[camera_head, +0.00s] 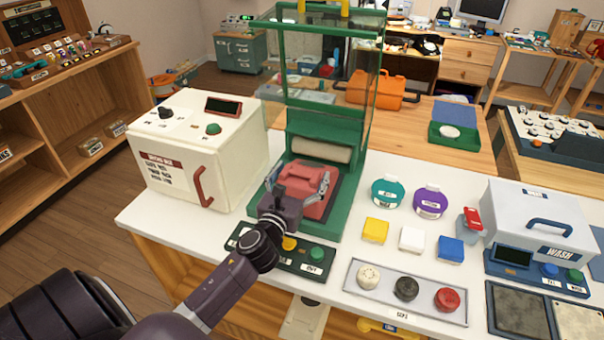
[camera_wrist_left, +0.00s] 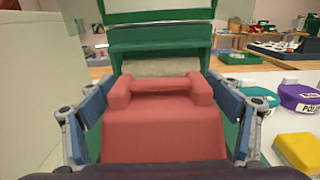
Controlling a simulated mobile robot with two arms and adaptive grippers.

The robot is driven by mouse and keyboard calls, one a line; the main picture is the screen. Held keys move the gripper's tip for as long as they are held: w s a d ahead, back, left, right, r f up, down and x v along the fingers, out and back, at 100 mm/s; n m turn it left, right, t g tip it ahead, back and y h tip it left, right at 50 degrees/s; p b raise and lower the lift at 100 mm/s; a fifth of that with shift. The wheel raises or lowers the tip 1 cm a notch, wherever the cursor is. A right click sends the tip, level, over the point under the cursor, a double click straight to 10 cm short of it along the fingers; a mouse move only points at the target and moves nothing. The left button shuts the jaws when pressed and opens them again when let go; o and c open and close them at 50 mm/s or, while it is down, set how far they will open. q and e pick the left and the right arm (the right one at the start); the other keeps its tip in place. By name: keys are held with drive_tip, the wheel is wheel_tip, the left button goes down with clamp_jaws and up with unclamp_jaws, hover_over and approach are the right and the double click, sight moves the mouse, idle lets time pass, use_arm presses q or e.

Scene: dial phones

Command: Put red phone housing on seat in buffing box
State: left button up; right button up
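The red phone housing (camera_head: 306,188) sits low inside the green-framed buffing box, in front of its pale roller (camera_head: 318,149). Whether it rests fully on the seat is hidden. It also fills the middle of the left wrist view (camera_wrist_left: 162,120). My left gripper (camera_head: 308,182) reaches into the box's open front, one finger on each side of the housing. The fingertips are very close to its sides in the left wrist view (camera_wrist_left: 160,84); whether they press on it is unclear. My right gripper does not show.
The box's clear panel (camera_head: 330,75) is raised in the green frame (camera_head: 361,120). A cream machine (camera_head: 190,150) stands close on the left. A button panel (camera_head: 313,262) lies in front. Coloured caps, blocks and a tray (camera_head: 430,311) of round parts are to the right.

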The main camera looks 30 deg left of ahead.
use_arm(q)
drive_tip(key=o, duration=0.3)
drive_tip(key=shift+o, duration=0.2)
drive_tip(key=b+v, duration=0.2)
drive_tip(key=v, duration=1)
drive_tip(key=shift+d+r, duration=0.1)
